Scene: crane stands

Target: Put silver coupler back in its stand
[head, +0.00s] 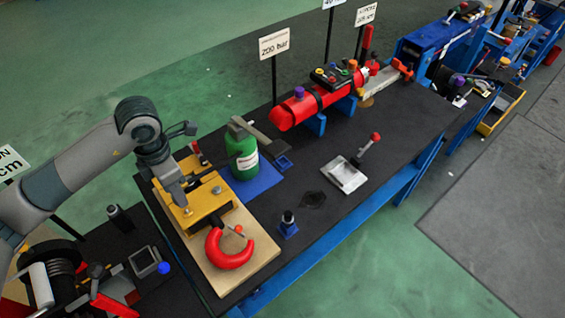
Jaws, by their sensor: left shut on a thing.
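My left gripper (178,197) comes in from the left and points down over the yellow block (200,208) on the wooden board. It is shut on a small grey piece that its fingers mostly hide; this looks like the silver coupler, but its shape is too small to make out. I cannot tell which stand belongs to the coupler. My right gripper is not in view.
The green bottle (241,155) stands on a blue base close right of my gripper. A red hook (230,250) lies on the wooden board (250,262). A red cylinder (310,105) and a silver plate with lever (344,176) are farther right.

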